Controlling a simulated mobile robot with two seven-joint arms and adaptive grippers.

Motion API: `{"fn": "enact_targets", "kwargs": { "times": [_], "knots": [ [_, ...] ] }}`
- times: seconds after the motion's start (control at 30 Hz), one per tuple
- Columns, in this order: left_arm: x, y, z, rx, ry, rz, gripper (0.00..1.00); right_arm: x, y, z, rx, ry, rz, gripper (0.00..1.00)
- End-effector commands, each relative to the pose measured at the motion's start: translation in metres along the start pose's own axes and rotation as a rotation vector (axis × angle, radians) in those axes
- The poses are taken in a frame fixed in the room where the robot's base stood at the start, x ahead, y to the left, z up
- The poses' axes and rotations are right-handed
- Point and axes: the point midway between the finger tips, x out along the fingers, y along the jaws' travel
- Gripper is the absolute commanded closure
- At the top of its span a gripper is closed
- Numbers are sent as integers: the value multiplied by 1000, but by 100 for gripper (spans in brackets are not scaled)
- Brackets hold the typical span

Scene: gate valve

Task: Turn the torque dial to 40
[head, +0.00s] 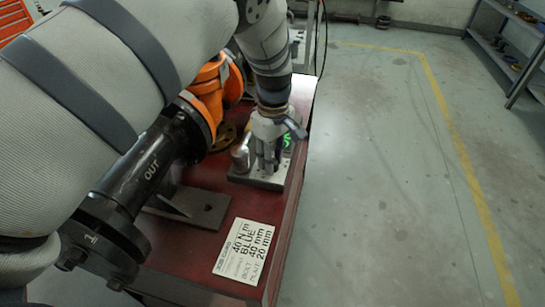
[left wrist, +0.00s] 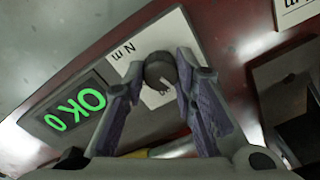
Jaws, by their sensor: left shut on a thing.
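The torque dial (left wrist: 160,70) is a small dark round knob on a plate, with a light label marked "N m" next to it. My left gripper (left wrist: 163,75) points down at it, with a fingertip on either side, and is shut on it. In the head view, my left gripper (head: 268,165) hides the dial. A display (left wrist: 68,110) near the dial shows green "OK" and "0"; part of its green text also shows behind the gripper in the head view (head: 287,141). The dial's pointer setting cannot be read clearly. My right gripper is not in view.
The device's grey base (head: 262,184) sits on a dark red bench (head: 215,180). A white card (head: 243,248) reads "40 N m", "BLUE", "40 mm", "20 mm". A black pipe marked "OUT" (head: 152,165) and an orange valve (head: 207,88) stand to the left. Open floor lies right.

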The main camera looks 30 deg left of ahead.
Motion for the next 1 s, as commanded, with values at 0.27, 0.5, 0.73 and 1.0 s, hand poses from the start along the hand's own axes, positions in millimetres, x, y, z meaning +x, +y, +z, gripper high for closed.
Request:
{"fn": "enact_targets", "kwargs": {
  "times": [0.27,0.5,0.73,1.0],
  "knots": [
    [0,-1,0,-68,-2,-2,100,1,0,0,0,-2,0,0],
    [0,-1,0,-80,-2,-2,100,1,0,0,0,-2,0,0],
    [0,-1,0,-79,-2,-2,100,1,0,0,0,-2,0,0],
    [0,0,0,-79,-2,-1,54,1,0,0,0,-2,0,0]
  ]
}}
